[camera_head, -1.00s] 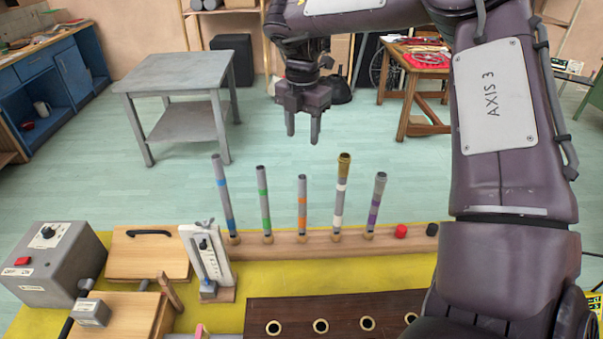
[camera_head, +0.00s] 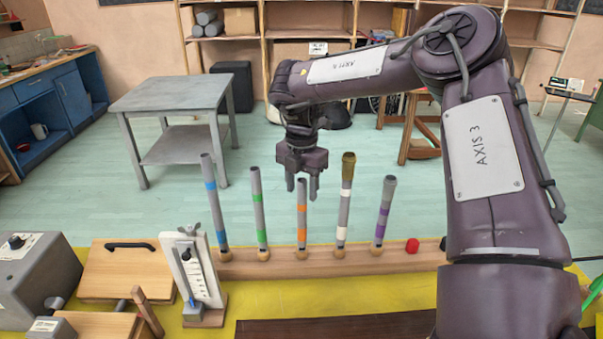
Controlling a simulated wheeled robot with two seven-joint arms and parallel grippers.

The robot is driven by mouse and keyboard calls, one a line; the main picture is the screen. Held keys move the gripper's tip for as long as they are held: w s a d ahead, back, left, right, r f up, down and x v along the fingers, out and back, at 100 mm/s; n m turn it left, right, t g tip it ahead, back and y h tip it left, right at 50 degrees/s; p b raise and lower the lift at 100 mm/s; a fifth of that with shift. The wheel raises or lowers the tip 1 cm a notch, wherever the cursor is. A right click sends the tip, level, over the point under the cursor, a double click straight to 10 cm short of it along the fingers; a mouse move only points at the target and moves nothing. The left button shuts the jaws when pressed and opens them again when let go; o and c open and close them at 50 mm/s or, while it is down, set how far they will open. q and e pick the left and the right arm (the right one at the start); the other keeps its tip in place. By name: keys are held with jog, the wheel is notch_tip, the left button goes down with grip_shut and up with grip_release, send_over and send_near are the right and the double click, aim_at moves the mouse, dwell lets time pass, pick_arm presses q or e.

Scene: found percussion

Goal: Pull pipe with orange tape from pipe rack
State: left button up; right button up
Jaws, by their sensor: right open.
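The pipe with orange tape (camera_head: 302,221) stands upright in the middle of the wooden pipe rack (camera_head: 318,256), its lower end in the rack. Pipes with blue tape (camera_head: 216,207), green tape (camera_head: 259,210), white tape (camera_head: 344,210) and purple tape (camera_head: 383,216) stand in the same rack. My right gripper (camera_head: 301,193) points down with its two fingers apart, at the top of the orange-taped pipe. The fingertips overlap the pipe's top in the picture; I cannot tell whether they are around it or behind it. My left gripper is not in view.
The neighbouring pipes stand close on both sides. On the yellow table (camera_head: 290,297) in front are a white gauge on a stand (camera_head: 195,275), wooden blocks (camera_head: 122,270) and a grey control box (camera_head: 35,285). A red knob (camera_head: 412,246) sits at the rack's right end.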

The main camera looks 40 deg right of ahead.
aim_at(301, 196)
jog(key=shift+f, duration=1.6)
grip_shut()
jog(key=shift+r+p, duration=0.2)
jog(key=shift+p, duration=0.15)
jog(key=shift+r+p, duration=0.8)
jog(key=shift+r, duration=0.5)
